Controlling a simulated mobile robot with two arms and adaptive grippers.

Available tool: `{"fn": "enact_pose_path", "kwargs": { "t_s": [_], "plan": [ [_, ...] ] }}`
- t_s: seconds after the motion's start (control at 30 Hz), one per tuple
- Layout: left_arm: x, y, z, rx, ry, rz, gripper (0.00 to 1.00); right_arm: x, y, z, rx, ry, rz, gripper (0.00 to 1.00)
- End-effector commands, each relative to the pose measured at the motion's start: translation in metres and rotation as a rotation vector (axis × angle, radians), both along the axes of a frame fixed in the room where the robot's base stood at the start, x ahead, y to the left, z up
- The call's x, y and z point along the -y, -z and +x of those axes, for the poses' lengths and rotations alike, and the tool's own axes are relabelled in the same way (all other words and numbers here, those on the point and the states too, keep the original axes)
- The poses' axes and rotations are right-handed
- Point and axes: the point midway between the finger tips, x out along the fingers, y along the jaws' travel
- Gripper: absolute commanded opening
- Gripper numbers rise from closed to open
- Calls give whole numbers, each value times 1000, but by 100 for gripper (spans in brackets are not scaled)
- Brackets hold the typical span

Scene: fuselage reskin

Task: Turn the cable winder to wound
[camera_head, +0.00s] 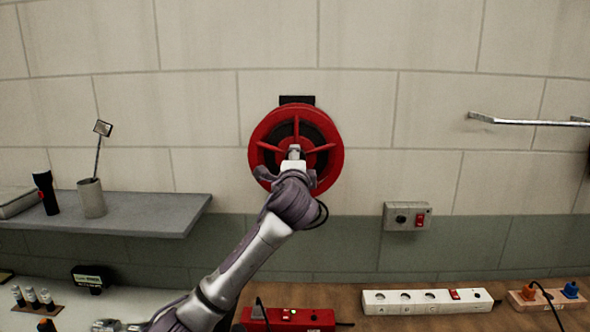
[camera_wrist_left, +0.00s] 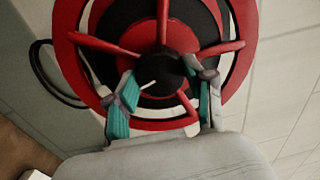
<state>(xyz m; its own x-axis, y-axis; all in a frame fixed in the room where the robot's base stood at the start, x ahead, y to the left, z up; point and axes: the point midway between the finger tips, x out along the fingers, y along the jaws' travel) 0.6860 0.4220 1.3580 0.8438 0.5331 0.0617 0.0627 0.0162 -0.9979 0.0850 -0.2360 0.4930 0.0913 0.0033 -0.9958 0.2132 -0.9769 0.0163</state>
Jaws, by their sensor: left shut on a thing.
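The cable winder (camera_head: 262,130) is a round red reel with red spokes and a black inner disc, mounted on the wall in the middle of the head view. It fills the upper part of the left wrist view (camera_wrist_left: 242,20). My left gripper (camera_head: 295,152) reaches up to its centre from below. In the left wrist view its teal-padded fingers (camera_wrist_left: 163,84) are shut on the winder, one on each side of the dark hub (camera_wrist_left: 162,66). The arm hides the winder's lower part in the head view. My right gripper is not in view.
A black cable (camera_wrist_left: 45,75) loops beside the winder. A grey shelf (camera_head: 150,215) with a cup (camera_head: 91,198) and a torch (camera_head: 46,192) is at left. A switch box (camera_head: 407,216) and a metal rail (camera_head: 520,121) are on the right wall. Power strips (camera_head: 428,301) lie below.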

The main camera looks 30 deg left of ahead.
Motion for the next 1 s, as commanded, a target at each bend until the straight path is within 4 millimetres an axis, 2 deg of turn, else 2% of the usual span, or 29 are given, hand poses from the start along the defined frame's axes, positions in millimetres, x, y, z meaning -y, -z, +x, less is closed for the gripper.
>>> {"fn": "enact_pose_path", "kwargs": {
  "t_s": [0.03, 0.3, 1.0],
  "plan": [
    [1, 5, 1, 19, 0, -42, 18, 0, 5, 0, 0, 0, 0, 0],
    [2, 5, 1, 153, 1, -261, 18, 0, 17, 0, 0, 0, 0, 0],
    [3, 5, 2, 498, -1, -829, 18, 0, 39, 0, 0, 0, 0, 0]
  ]
}}
